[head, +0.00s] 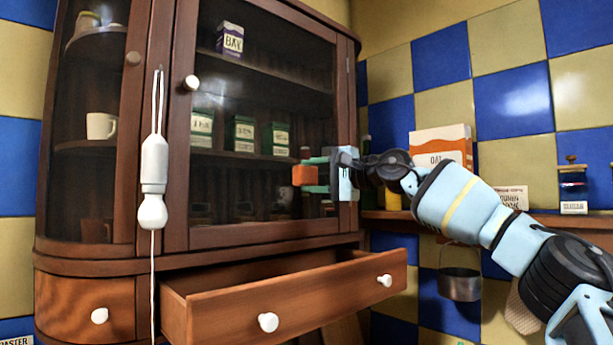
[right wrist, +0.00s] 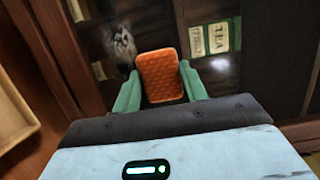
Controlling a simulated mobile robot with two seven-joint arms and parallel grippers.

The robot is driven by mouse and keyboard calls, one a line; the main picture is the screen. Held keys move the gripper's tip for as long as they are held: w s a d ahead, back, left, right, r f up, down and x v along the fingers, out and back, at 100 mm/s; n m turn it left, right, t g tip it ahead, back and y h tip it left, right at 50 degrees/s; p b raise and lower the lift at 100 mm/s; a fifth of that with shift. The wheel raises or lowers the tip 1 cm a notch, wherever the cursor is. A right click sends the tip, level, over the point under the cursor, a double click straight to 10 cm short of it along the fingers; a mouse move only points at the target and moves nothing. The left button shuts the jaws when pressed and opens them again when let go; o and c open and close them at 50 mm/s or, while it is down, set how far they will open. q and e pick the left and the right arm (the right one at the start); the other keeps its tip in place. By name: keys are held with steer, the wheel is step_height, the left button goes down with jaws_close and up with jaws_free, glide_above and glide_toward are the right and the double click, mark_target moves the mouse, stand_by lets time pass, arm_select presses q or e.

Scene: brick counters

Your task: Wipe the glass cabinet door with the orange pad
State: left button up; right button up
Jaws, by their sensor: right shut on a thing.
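The glass cabinet door (head: 262,118) is shut on the dark wooden cabinet, with a white knob on its left frame. My right gripper (head: 312,176) is in front of the lower right part of the glass. It is shut on the orange pad (head: 303,176), which also shows between the green fingers in the right wrist view (right wrist: 161,75). The pad faces the door; I cannot tell whether it touches the glass. A greyish smudge (right wrist: 122,45) shows on the glass, left of the pad in the right wrist view. My left gripper is not in view.
An open drawer (head: 290,295) juts out below the door. A white pull cord (head: 154,178) hangs in front of the cabinet's left side. A shelf on the right holds an oat box (head: 440,143) and a jar (head: 572,188). A pot (head: 459,284) hangs below.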

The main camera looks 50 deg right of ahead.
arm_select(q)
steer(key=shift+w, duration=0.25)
arm_select(e)
steer(key=shift+s+d, duration=0.1)
steer(key=shift+d, duration=0.45)
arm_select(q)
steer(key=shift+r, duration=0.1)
arm_select(e)
steer(key=shift+s+r+p, duration=0.2)
steer(key=shift+s+p, duration=0.15)
steer(key=shift+s, duration=0.6)
steer(key=shift+s+a, duration=0.2)
steer(key=shift+s, duration=0.5)
steer(key=shift+s+p, duration=0.6)
steer(key=shift+s, duration=0.1)
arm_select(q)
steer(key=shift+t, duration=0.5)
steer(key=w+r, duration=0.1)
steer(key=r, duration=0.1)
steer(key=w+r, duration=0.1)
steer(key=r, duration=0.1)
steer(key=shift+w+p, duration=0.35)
arm_select(e)
steer(key=shift+s+a+f, duration=0.15)
steer(key=shift+s+f, duration=0.05)
steer(key=shift+s, duration=0.45)
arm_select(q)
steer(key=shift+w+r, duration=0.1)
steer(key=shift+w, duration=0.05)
